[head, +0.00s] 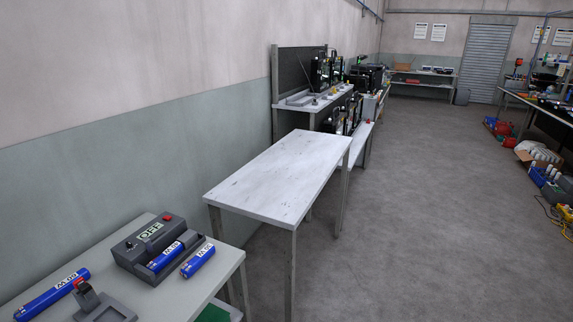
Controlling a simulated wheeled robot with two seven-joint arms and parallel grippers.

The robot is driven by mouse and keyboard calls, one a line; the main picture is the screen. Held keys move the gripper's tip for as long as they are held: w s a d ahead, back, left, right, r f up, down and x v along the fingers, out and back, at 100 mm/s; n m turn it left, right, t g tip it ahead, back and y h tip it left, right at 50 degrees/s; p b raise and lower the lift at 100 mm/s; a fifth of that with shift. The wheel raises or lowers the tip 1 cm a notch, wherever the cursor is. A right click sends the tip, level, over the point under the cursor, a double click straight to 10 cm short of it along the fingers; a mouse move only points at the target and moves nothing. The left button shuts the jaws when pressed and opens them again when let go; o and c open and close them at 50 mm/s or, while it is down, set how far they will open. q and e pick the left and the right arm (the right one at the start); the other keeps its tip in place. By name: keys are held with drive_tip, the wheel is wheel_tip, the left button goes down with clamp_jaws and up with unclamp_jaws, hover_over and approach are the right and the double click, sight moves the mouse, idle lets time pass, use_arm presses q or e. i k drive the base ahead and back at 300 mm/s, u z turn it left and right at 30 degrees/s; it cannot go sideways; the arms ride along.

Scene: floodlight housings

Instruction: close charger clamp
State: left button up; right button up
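A dark grey charger (150,243) with a label reading OFF and a red button sits on the near table at the lower left. A blue battery (165,257) lies in its front slot. A second blue battery (198,261) lies on the table right of the charger, and a third (53,294) lies to the left. A grey device with an upright dark lever and red tip (86,292) stands at the bottom edge, partly cut off; I cannot tell whether it is the clamp. Neither of my grippers is in view.
The near grey table (226,264) ends close to the right of the batteries. An empty white table (283,178) stands beyond it. Workbenches with equipment line the wall farther back. Open floor (430,230) lies to the right, with loose items at the far right.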

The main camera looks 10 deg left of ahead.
sight(149, 246)
drive_tip(key=z, duration=0.65)
drive_tip(key=i, duration=1.8)
drive_tip(key=u, duration=2.6)
